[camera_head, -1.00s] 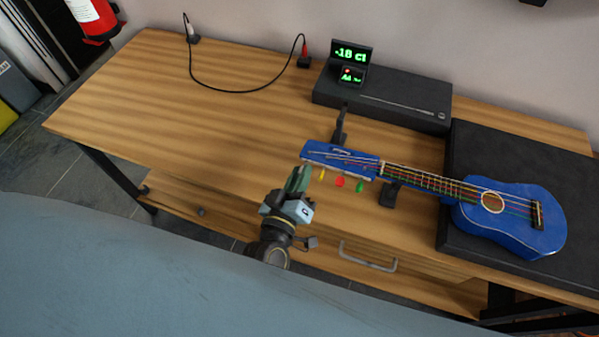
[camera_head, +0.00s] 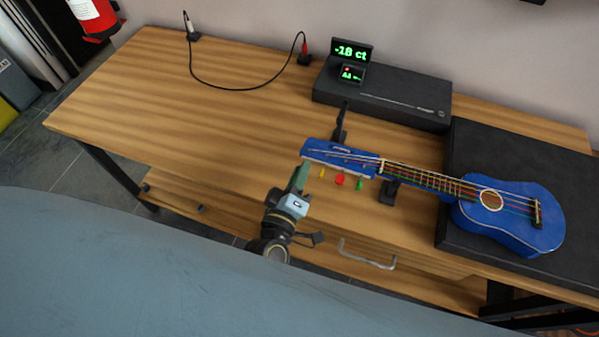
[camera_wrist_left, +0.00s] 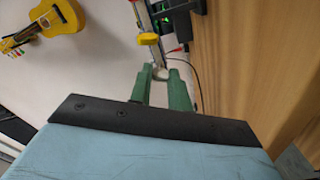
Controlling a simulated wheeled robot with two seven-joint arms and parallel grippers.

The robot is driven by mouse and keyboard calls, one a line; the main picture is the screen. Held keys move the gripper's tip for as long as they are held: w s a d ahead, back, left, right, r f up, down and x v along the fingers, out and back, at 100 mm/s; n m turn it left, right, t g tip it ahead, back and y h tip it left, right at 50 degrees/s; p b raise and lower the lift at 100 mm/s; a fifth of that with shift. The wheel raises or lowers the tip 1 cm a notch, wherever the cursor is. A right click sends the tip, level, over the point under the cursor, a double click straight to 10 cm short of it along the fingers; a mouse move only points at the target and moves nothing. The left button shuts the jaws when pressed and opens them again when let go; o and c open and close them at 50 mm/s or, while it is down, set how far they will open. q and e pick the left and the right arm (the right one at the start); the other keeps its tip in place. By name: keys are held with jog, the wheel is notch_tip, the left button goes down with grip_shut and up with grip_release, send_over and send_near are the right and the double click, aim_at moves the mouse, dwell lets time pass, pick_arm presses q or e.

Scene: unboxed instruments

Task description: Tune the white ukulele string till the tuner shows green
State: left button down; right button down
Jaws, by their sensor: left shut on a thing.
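The blue ukulele (camera_head: 430,182) lies with its body on a black block at right and its headstock (camera_head: 325,153) pointing left. Yellow (camera_head: 322,173), red (camera_head: 340,180) and green (camera_head: 360,185) pegs show along the headstock's near edge. My left gripper (camera_head: 302,172) is at the headstock's left end. In the left wrist view its green fingers are shut on a pale, whitish peg (camera_wrist_left: 160,74); the head view hides this peg. The tuner display (camera_head: 351,54) reads -18 ct in green digits, with a small red light below. My right gripper is not in view.
A long black case (camera_head: 400,105) carries the tuner, and black stands hold the neck. A cable (camera_head: 228,89) lies on the bare left part of the wooden table (camera_head: 170,110). A yellow ukulele (camera_wrist_left: 42,25) hangs on the wall.

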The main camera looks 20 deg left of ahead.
pick_arm(q)
jog(key=c, duration=1.3)
grip_release()
jog(key=s, duration=1.3)
jog(key=shift+s+a, duration=0.15)
jog(key=shift+a, duration=0.05)
